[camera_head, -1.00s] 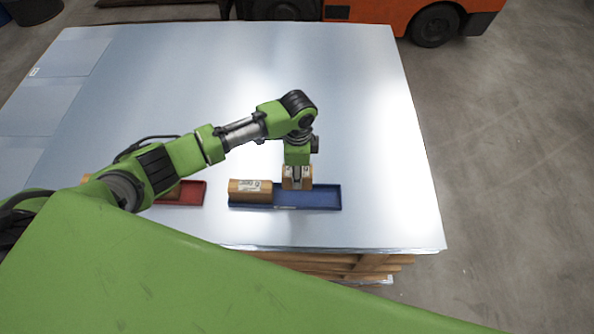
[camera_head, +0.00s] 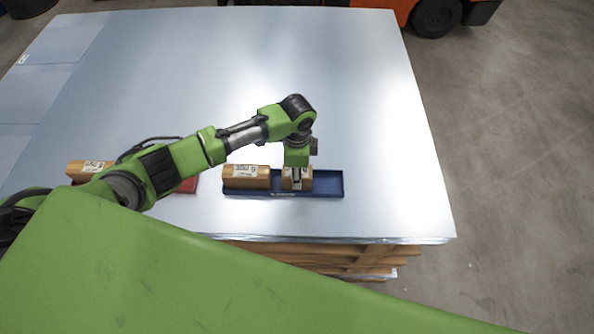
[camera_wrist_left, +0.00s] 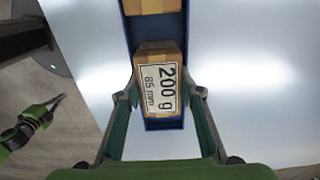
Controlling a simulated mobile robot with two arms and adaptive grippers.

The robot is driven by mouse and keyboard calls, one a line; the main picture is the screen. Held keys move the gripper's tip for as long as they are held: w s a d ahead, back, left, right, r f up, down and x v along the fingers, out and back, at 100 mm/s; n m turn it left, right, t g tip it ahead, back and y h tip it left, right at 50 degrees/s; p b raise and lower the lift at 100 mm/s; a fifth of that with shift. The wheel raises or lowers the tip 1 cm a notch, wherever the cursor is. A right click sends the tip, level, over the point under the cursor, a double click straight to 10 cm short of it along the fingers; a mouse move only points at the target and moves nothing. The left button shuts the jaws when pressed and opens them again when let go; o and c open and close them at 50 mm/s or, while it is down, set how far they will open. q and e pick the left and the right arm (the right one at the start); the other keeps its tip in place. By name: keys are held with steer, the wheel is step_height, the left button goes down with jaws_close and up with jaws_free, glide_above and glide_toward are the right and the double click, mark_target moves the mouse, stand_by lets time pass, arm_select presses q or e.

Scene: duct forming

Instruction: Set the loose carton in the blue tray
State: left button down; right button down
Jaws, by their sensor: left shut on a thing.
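The carton (camera_wrist_left: 158,85) is brown with a white "200 g 85 mm" label. My left gripper (camera_head: 297,182) is shut on it, with a finger on each side in the wrist view (camera_wrist_left: 160,97). The carton is within the outline of the blue tray (camera_head: 328,184), just right of the carton in its left part; I cannot tell whether it rests on the tray floor. The blue tray also shows beyond the carton's lower end in the wrist view (camera_wrist_left: 164,124). What seems my right gripper (camera_wrist_left: 55,103) is small at the wrist view's left; its jaws are unclear.
Another labelled carton (camera_head: 246,176) lies in the blue tray's left part. A red tray (camera_head: 188,186) and a further carton (camera_head: 88,168) are partly hidden by my left arm. The metal sheet top (camera_head: 380,120) is clear behind and right of the blue tray.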

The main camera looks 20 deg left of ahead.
arm_select(q)
steer(key=c, duration=1.3)
jaws_free()
steer(key=shift+r, duration=0.1)
step_height(320, 180, up, 12)
steer(key=shift+f, duration=0.1)
arm_select(e)
steer(key=shift+a, duration=0.3)
